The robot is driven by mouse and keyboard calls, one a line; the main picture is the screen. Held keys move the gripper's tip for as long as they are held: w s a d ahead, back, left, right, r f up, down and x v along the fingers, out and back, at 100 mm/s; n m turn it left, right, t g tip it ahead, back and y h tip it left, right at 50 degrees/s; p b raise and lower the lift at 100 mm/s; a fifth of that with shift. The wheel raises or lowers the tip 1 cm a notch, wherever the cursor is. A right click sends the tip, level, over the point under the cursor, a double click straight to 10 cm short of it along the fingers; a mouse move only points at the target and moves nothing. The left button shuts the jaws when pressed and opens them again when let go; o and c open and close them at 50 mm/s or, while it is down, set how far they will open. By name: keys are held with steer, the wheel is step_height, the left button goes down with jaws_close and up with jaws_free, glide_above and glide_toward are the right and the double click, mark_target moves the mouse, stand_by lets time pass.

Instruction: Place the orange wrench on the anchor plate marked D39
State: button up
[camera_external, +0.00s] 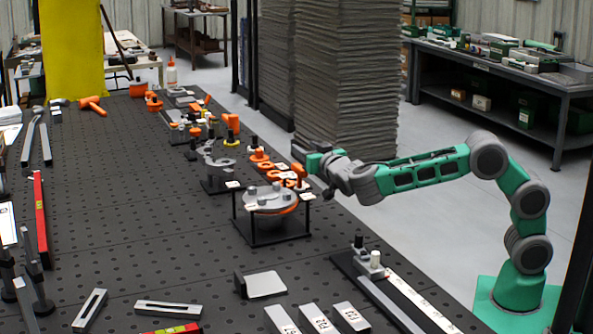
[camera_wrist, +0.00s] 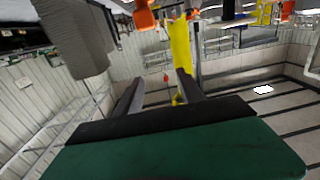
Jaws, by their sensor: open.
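My gripper (camera_external: 307,160) is at the end of the arm, above the right edge of the dark perforated table, close to orange pieces. In the wrist view my gripper (camera_wrist: 160,90) has its two dark fingers apart, with nothing between them. Orange pieces with small white labels (camera_external: 290,180) lie just below and left of my gripper. I cannot tell which orange thing is the wrench. Metal blocks with white labels stand at the near edge: one (camera_external: 318,319) in the middle and one (camera_external: 351,316) to its right. I cannot read D39 on any label.
A black-framed stand (camera_external: 256,242) with a round grey disc (camera_external: 270,199) is just below my gripper. A grey clamp-like part (camera_external: 214,168) stands left of it. A long rail (camera_external: 395,292) lies along the near right edge. Bare table lies left of the stand.

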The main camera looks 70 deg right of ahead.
glide_toward(295, 164)
steer(key=x, duration=0.3)
steer(key=shift+w+d+f, duration=0.1)
steer(key=shift+d+f, duration=0.15)
steer(key=shift+d, duration=0.15)
steer(key=p+x, duration=0.1)
steer(key=x, duration=0.6)
jaws_close()
